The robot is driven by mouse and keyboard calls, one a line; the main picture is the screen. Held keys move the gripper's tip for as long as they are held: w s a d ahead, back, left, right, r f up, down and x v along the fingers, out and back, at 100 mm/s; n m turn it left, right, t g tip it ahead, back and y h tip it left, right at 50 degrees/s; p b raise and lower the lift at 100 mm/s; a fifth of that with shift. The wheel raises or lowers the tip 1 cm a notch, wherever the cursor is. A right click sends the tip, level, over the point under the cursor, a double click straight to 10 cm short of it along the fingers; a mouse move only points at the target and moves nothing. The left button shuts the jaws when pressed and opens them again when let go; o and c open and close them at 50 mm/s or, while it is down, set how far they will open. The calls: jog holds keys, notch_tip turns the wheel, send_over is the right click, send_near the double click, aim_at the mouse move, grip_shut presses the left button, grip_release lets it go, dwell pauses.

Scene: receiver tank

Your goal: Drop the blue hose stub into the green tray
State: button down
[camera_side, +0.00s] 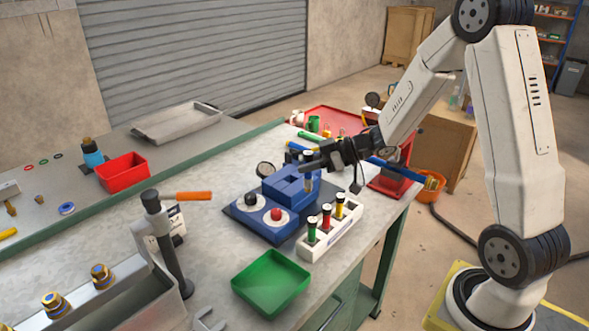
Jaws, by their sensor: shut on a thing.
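My gripper (312,166) is above the blue block-shaped fixture (291,187), shut on a small upright piece. This piece, which I take for the blue hose stub (309,183), has a dark top and a brass-coloured lower end. Its middle is hard to make out against the blue fixture and the dark fingers, and I cannot tell whether it touches the fixture. The green tray (270,284) lies empty near the front edge of the bench, below and left of my gripper. A white rack (330,233) between them holds upright green, red and yellow stubs with black tops.
A red box (122,172) and grey metal tray (177,122) lie further back. A blue bar (404,171) lies right of my gripper. Bench surface (215,243) behind the green tray is clear.

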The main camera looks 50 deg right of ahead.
jog(key=s+a+f+n+g+y, duration=0.2)
jog(key=a+f+n+g, duration=0.1)
jog(key=a, duration=0.5)
jog(key=s+a+f+n+g+y, duration=0.2)
jog(key=a+f+n+g+y, duration=0.1)
jog(key=a, duration=0.5)
jog(key=shift+s+a+n, duration=0.2)
jog(key=shift+n, duration=0.3)
jog(key=shift+f, duration=0.15)
jog(key=shift+f, duration=2.8)
jog(key=shift+c, duration=2.2)
grip_release()
jog(key=shift+d, duration=0.1)
